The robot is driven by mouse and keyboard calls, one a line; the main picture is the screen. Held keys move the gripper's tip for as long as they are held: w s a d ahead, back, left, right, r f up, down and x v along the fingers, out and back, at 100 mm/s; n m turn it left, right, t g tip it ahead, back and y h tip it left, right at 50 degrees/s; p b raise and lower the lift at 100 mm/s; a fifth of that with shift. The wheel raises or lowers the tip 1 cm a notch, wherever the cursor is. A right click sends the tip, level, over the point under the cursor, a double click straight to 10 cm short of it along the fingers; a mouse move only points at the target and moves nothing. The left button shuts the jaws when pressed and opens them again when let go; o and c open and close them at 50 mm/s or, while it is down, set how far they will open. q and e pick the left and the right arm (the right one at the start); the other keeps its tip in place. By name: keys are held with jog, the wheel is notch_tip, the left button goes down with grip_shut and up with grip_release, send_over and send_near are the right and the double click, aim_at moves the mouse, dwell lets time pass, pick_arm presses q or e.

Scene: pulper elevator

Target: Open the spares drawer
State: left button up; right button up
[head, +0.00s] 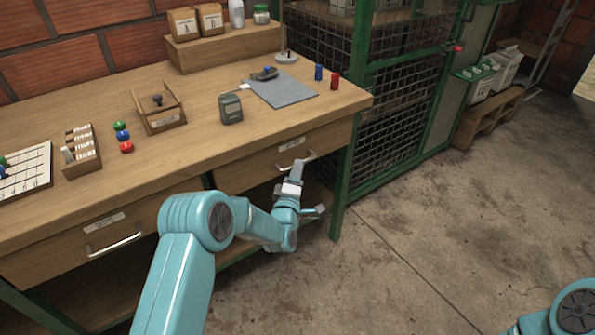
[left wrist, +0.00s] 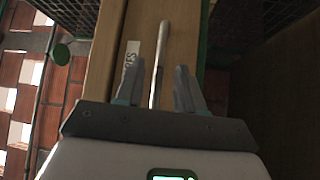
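The right-hand drawer (head: 262,160) under the bench top has a white label and a metal bar handle (head: 308,157). It looks shut; the label is too small to read surely. My left gripper (head: 297,166) is at this handle. In the left wrist view the two fingers (left wrist: 159,88) are apart, with the handle (left wrist: 163,45) running between them and a gap on each side. The drawer front (left wrist: 180,45) and its label (left wrist: 131,58) also show there. My right gripper is out of view; only part of my right arm shows at the lower right.
A second drawer (head: 75,243) with a handle (head: 115,244) is at the left. The bench top (head: 200,130) carries a grey mat (head: 283,90), a green-grey box (head: 231,109) and small trays. A green mesh cage (head: 395,125) stands right of the bench. The floor (head: 430,240) in front is clear.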

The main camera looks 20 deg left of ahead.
pick_arm(q)
jog(key=shift+w+a+r, duration=0.1)
jog(key=shift+w, duration=0.5)
grip_shut()
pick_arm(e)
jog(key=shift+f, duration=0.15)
